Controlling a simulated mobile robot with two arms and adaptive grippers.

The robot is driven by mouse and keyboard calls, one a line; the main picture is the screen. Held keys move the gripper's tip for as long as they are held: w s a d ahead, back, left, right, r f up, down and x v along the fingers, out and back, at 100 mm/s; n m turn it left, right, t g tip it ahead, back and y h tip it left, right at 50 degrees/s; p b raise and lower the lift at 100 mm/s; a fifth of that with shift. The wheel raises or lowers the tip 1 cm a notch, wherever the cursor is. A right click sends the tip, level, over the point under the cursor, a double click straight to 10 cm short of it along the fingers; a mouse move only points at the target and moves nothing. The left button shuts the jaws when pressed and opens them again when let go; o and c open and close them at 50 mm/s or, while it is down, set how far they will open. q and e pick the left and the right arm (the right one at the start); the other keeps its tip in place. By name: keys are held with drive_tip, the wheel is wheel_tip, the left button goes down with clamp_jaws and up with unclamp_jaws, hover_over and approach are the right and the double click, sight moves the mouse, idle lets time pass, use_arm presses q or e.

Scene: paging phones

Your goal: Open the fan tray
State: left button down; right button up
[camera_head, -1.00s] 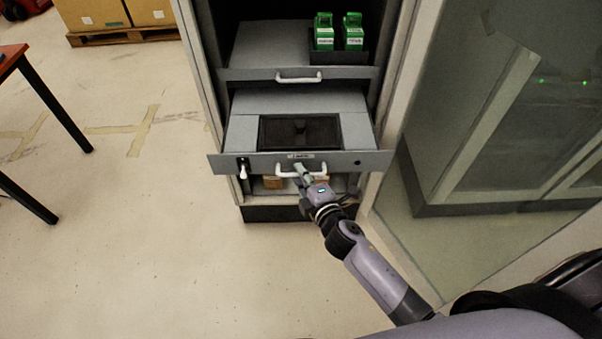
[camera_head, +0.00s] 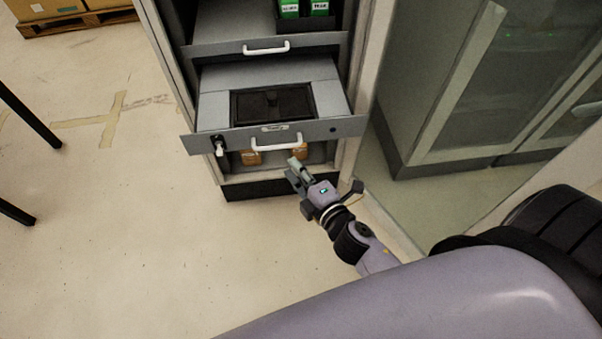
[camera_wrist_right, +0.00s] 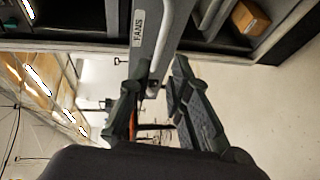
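The fan tray (camera_head: 212,82) is a grey drawer in the rack, pulled out past the shelf above it. A dark square recessed panel (camera_head: 272,104) is in its top. Its front panel carries a white handle (camera_head: 277,146) and a small label, which reads "FANS" in the right wrist view (camera_wrist_right: 138,28). My right gripper (camera_head: 296,170) is just below and in front of the handle, apart from it. In the right wrist view its two fingers (camera_wrist_right: 155,90) are spread, with nothing held between them. My left gripper is out of view.
Above the tray is another drawer (camera_head: 225,48) with a white handle and green boxes (camera_head: 303,8). Small brown boxes (camera_head: 250,157) lie below the tray. A glass-doored cabinet (camera_head: 440,80) stands at the right. The floor (camera_head: 120,220) at left is mostly clear, with table legs at its edge.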

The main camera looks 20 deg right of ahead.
drive_tip(key=shift+v, duration=0.95)
drive_tip(key=s+d+f+m+g, duration=0.1)
drive_tip(key=s+f+m+g, duration=0.15)
drive_tip(key=f, duration=0.75)
drive_tip(key=s+d+f+m+g+h, duration=0.15)
drive_tip(key=s+f, duration=0.25)
drive_tip(key=f, duration=0.5)
drive_tip(key=s+f+m+g, duration=0.3)
drive_tip(key=s+f, duration=0.1)
drive_tip(key=f, duration=0.6)
drive_tip(key=s+d+f+m+g, duration=0.1)
drive_tip(key=s+f+m+g, duration=0.3)
drive_tip(key=s+f, duration=0.4)
drive_tip(key=s+d+f+m+g, duration=0.2)
drive_tip(key=s+f+m, duration=0.3)
drive_tip(key=s, duration=1.1)
wheel_tip(320, 180, down, 4)
drive_tip(key=shift+s+d+r+g, duration=0.25)
drive_tip(key=shift+d+g, duration=0.05)
drive_tip(key=shift+g, duration=0.6)
